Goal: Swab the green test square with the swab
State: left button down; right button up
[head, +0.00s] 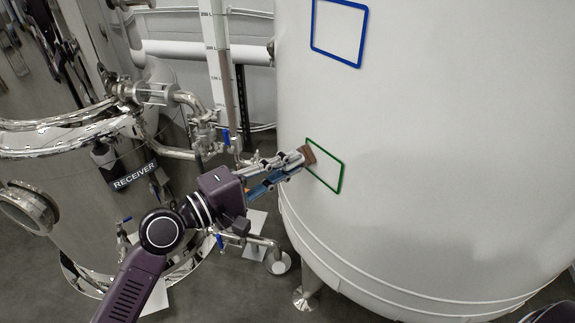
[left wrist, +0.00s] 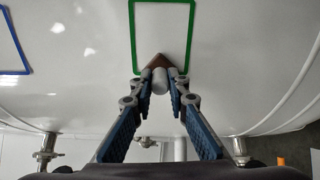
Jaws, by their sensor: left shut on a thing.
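The green test square (head: 341,180) is a green outline on the curved white tank wall, right of my left gripper. It also shows at the top of the left wrist view (left wrist: 191,37). My left gripper (head: 295,160) is shut on the swab, which has a brown tip (head: 308,154) and a light grey round body (left wrist: 160,80). The brown tip overlaps the upper left corner of the square in the head view and lies inside its lower edge in the wrist view. I cannot tell whether it touches the wall. My right gripper is not in view.
A blue square outline (head: 363,38) is higher on the white tank (head: 450,140). A steel receiver vessel (head: 95,205), pipes and blue-handled valves stand left of and behind my left arm. The tank wall right of the green square is bare.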

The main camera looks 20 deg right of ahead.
pick_arm(q)
jog(key=shift+a, duration=0.15)
jog(key=shift+a, duration=0.25)
jog(key=v, duration=0.5)
jog(key=shift+s, duration=0.1)
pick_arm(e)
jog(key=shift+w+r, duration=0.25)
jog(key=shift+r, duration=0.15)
pick_arm(q)
jog(key=shift+a, duration=0.1)
